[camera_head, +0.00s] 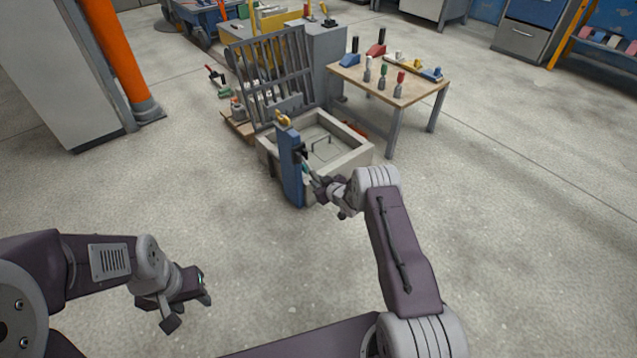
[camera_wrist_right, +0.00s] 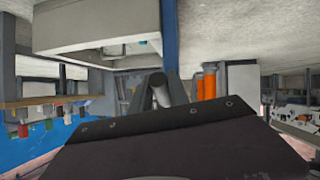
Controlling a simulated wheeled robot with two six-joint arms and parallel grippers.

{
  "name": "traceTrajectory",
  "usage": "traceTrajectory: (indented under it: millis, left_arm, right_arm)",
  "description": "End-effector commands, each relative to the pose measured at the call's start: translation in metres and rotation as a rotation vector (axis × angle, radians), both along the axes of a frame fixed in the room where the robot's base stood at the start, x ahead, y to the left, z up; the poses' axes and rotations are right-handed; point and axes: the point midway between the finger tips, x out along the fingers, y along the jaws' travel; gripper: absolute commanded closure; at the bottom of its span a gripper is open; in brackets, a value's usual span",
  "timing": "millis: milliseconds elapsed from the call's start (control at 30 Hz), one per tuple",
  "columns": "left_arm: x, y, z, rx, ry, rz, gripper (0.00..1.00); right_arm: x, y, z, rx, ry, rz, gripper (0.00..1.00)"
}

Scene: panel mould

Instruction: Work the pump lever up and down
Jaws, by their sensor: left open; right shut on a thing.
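The blue pump post (camera_head: 291,170) stands upright at the near corner of the pale mould frame (camera_head: 352,158). My right gripper (camera_head: 314,184) is beside the post, on its right, shut on the pump lever. In the right wrist view, the lever's grey rod (camera_wrist_right: 160,92) with a dark round end lies between the fingers. In the head view the gripper mostly hides the lever. The blue post also shows behind the fingers in the wrist view (camera_wrist_right: 171,40). My left gripper (camera_head: 189,309) is open and empty above the floor at the lower left.
A grey barred panel (camera_head: 270,75) stands tilted up behind the mould. A wooden table (camera_head: 405,92) with several coloured tools stands to the right. An orange column (camera_head: 115,55) and a grey cabinet (camera_head: 55,80) are at the left. The floor in front is clear.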

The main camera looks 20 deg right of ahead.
Motion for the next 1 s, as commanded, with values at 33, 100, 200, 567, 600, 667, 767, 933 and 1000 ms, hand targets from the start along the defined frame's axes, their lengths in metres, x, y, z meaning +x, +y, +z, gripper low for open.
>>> traceTrajectory:
  millis: [33,100,200,567,600,667,767,933,1000]
  left_arm:
    - [0.000,0.000,0.000,0.000,0.000,0.000,0.57]
    - [0.000,0.000,0.000,0.000,0.000,0.000,0.57]
    - [0.000,0.000,0.000,0.000,0.000,0.000,0.57]
    - [0.000,0.000,0.002,0.000,0.000,0.000,0.57]
    - [0.000,0.000,0.006,0.000,0.000,0.000,0.57]
    - [0.000,0.000,0.014,0.000,0.000,0.000,0.57]
    - [0.000,0.000,0.031,0.000,0.000,0.000,0.57]
    - [0.000,0.000,0.057,0.000,0.000,0.000,0.57]
    - [0.001,0.000,0.039,0.000,-0.002,0.000,0.57]
  right_arm:
    - [0.000,0.002,-0.001,0.000,0.002,0.004,1.00]
    - [0.000,0.002,-0.001,0.000,0.002,0.004,1.00]
    - [0.000,0.002,-0.001,0.000,0.002,0.003,0.65]
    - [-0.001,0.000,0.001,0.000,0.001,0.001,0.57]
    - [-0.003,0.000,0.004,0.001,0.001,0.000,0.57]
    - [-0.009,-0.002,0.010,0.000,0.003,0.000,0.57]
    - [-0.025,-0.005,0.021,0.001,0.003,-0.001,0.57]
    - [-0.055,-0.011,0.037,0.001,0.005,0.000,0.57]
    - [-0.062,-0.012,0.027,0.000,0.000,0.001,0.57]
